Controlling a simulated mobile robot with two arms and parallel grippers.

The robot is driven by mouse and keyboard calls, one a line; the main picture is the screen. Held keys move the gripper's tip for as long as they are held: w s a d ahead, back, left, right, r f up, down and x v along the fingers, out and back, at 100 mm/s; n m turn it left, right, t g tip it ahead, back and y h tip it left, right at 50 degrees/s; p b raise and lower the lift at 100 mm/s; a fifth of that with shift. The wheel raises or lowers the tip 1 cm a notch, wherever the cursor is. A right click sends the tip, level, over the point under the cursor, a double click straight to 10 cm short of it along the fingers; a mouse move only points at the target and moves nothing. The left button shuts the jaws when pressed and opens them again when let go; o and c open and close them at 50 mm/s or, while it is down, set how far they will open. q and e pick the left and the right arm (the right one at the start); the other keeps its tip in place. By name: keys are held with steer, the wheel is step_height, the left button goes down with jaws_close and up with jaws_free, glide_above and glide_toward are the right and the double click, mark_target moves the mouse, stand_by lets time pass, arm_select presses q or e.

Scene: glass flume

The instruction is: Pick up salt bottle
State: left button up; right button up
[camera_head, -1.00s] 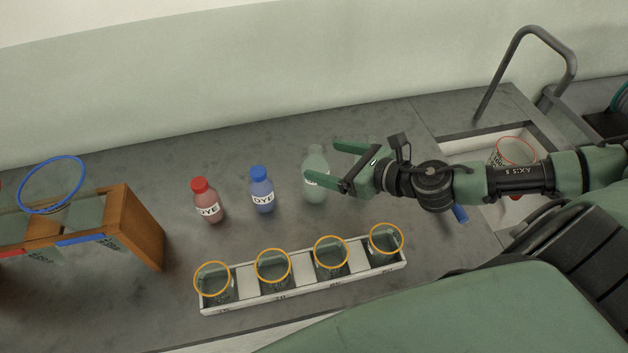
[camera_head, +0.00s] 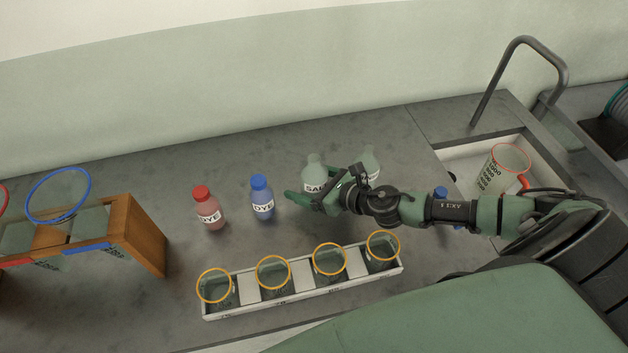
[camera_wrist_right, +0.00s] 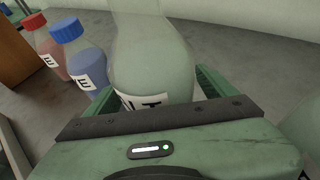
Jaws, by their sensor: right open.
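The salt bottle (camera_head: 314,164) is a pale, translucent bottle standing upright on the grey counter, its white label partly hidden by my gripper in the head view. In the right wrist view the bottle (camera_wrist_right: 152,62) fills the middle, with the letters "LT" showing low down. My right gripper (camera_head: 320,190) is open, right up at the bottle. In the right wrist view one finger is on each side of it; I cannot tell whether either touches. My left gripper is not in view.
A second pale bottle (camera_head: 371,162) stands close on the right, behind my gripper. A blue-capped dye bottle (camera_head: 262,199) and red-capped dye bottle (camera_head: 209,209) stand left. A white rack (camera_head: 250,291) of orange-rimmed beakers is in front. A sink holds a red-rimmed beaker (camera_head: 497,174).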

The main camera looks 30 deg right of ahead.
steer(key=shift+w+a+f, duration=0.1)
steer(key=shift+w+a, duration=0.05)
steer(key=shift+w, duration=0.1)
steer(key=c, duration=1.5)
